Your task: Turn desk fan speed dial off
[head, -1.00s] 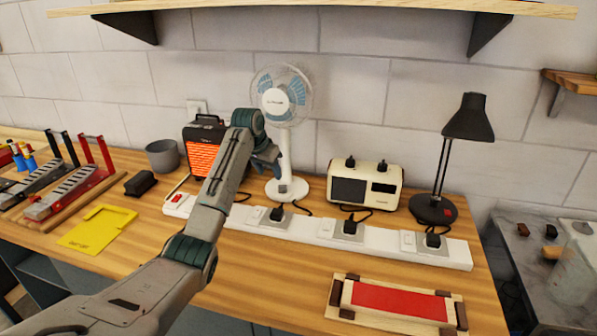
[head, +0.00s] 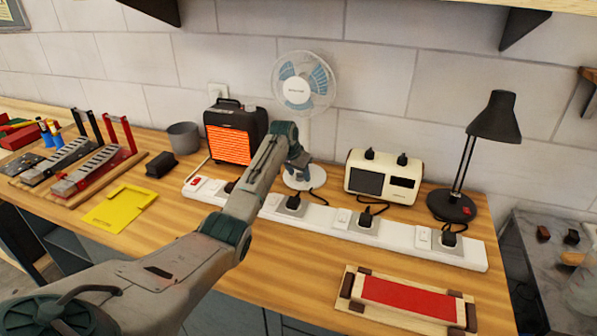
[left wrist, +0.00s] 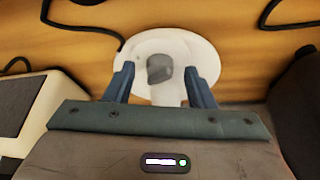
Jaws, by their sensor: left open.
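The desk fan (head: 296,91) stands at the back of the bench, with a white pole and a round white base (head: 305,182). My left arm reaches in, and its left gripper (head: 299,172) is at the fan's base, partly covering it. In the left wrist view the white base (left wrist: 205,58) fills the middle. A grey dial (left wrist: 159,69) sits on the base, between the two blue fingers of my open left gripper (left wrist: 160,85). I cannot tell whether the fingers touch the dial. My right gripper is not in view.
A glowing heater (head: 230,145) stands left of the fan, and a cream toaster-like box (head: 385,178) stands right of it. A white power strip (head: 390,240) with plugs runs in front. A black lamp (head: 493,118) stands at the right.

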